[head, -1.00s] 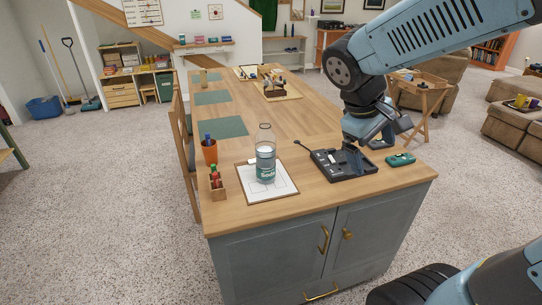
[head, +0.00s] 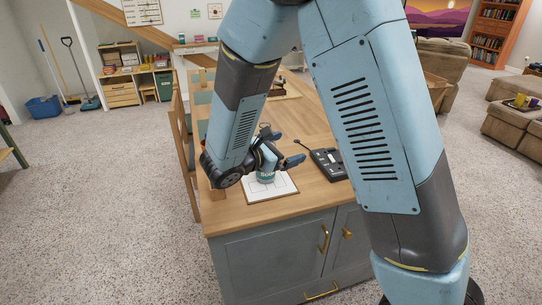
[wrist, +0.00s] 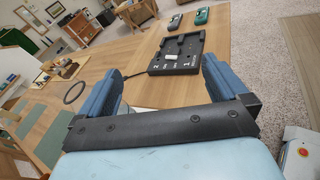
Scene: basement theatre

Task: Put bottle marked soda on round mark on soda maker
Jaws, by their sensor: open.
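I cannot make out a soda maker or round mark for certain.
The wooden table (head: 316,197) has bare room between the clipboard and the black device. Beyond the device, a grey gadget (wrist: 175,21) and a green gadget (wrist: 202,16) lie on the table. A chair (head: 184,135) stands along the left side. My arm hides the table's right part.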

